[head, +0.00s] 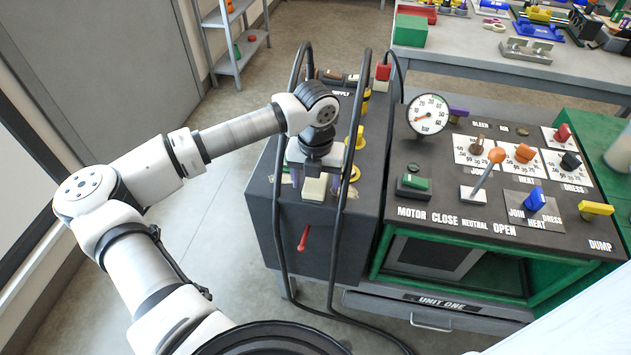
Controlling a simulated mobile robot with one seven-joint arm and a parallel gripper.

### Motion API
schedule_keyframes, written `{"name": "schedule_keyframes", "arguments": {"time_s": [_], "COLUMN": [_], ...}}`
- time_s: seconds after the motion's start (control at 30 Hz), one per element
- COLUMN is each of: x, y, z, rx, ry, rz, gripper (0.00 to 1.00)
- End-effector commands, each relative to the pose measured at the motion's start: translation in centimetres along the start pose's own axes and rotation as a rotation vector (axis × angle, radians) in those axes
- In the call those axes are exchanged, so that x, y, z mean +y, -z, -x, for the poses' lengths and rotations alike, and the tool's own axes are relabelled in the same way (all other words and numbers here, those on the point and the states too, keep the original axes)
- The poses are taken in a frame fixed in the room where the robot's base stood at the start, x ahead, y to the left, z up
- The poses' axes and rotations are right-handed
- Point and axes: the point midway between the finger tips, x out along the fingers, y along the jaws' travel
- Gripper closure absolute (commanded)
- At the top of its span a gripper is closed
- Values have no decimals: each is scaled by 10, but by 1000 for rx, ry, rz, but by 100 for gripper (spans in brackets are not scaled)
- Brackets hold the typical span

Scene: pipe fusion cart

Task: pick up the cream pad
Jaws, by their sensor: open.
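The cream pad (314,190) is a small pale block on the top of the dark supply box (262,185), near its front edge. My gripper (315,180) points down right over the pad. Its fingers stand apart, one on the left and one on the right of the pad. The gripper body hides the far part of the pad. I cannot tell whether the fingers touch it.
Two black hoses (279,215) arch up close on both sides of my gripper. A red lever (303,238) sticks out of the box front. The control panel (445,205) with a gauge (428,115) lies to the right.

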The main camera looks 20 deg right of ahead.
Motion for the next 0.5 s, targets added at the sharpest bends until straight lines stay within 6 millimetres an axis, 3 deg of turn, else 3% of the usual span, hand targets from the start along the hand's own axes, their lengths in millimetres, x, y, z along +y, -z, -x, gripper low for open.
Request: {"name": "schedule_keyframes", "arguments": {"time_s": [0.3,0.5], "x": [0,0], "y": [0,0], "z": [-8,-8], "rx": [-1,-1], "ry": [0,0], "rz": [0,0], "gripper": [29,55]}}
